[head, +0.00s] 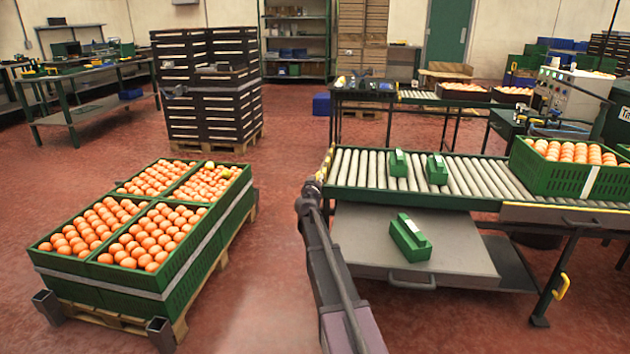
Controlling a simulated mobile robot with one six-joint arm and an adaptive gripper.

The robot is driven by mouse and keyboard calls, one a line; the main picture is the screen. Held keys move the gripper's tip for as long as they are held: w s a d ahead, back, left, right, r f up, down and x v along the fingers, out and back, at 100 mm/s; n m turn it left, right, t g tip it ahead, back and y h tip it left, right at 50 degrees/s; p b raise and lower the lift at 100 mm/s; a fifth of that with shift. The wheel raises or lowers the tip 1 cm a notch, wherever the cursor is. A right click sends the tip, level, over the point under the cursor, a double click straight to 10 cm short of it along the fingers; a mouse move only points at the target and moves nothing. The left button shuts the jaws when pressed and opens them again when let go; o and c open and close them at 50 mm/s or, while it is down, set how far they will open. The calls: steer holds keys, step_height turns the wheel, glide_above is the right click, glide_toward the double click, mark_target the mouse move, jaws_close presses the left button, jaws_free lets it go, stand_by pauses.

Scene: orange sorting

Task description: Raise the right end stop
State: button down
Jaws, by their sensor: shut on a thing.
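A roller conveyor (450,201) runs across the right half of the head view. A narrow yellow-edged end stop (328,160) stands across its left end. My arm reaches up from the bottom middle to that end, and my gripper (321,176) is shut on the end stop. The fingers are small and dark here, so their exact hold is hard to see. A yellow handle (561,287) hangs below the right part of the conveyor.
Two green blocks (398,163) (437,169) stand on the rollers, and a third (410,238) lies on the grey shelf (360,240) below. A green crate (550,178) of oranges sits at right. Crates of oranges (190,272) fill a pallet at left. Red floor is clear between.

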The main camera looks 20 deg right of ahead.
steer(key=shift+w+a+r+p, duration=0.1)
steer(key=shift+w+r+p, duration=0.05)
steer(key=shift+r+p, duration=1.85)
steer(key=c, duration=0.6)
jaws_free()
steer(key=shift+r, duration=0.1)
steer(key=shift+s, duration=0.2)
steer(key=shift+s+a, duration=0.1)
steer(key=shift+s, duration=0.05)
steer(key=v, duration=1.1)
steer(key=shift+s+a, duration=0.15)
steer(key=shift+a, duration=0.05)
